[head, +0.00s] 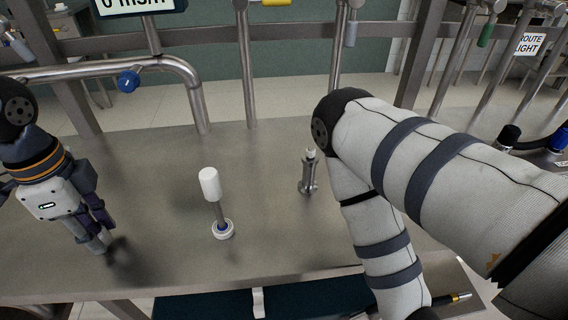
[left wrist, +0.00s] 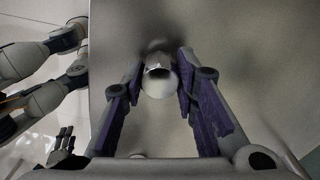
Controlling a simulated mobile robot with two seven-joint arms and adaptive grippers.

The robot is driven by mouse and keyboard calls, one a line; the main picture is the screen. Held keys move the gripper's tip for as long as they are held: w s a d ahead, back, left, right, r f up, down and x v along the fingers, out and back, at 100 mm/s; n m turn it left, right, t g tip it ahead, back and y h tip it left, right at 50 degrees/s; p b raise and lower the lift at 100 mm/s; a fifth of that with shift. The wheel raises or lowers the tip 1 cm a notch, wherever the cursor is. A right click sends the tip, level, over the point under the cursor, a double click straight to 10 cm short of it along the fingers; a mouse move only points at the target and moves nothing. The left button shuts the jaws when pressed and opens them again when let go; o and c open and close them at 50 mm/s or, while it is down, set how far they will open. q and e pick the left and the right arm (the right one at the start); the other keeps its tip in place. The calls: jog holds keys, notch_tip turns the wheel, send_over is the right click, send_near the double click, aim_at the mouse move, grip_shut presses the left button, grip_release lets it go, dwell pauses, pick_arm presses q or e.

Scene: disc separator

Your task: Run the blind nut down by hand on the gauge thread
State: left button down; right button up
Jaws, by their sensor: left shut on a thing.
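My left gripper (head: 100,238) points down at the left of the steel table. It is shut on a pale metal piece (left wrist: 160,78), seemingly the blind nut, which shows between the fingertips in the left wrist view. Its lower end is close to the tabletop in the head view; contact cannot be told. A thin post (head: 219,212) with a white cylindrical top and a white and blue round foot stands to its right. A short steel fitting (head: 309,175) stands upright farther right. Which is the gauge thread I cannot tell. My right gripper (left wrist: 65,140) shows small, its dark fingers apart, in the left wrist view.
The steel tabletop (head: 150,185) is bare between the left gripper and the white-topped post. A bent pipe with a blue knob (head: 129,81) and vertical posts line the back. My right arm covers the right part of the table. A dark blue surface (head: 210,303) lies below the front edge.

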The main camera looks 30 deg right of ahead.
pick_arm(q)
jog(key=shift+r+p, duration=0.3)
jog(key=shift+r, duration=0.8)
pick_arm(e)
jog(key=shift+w+r, duration=0.45)
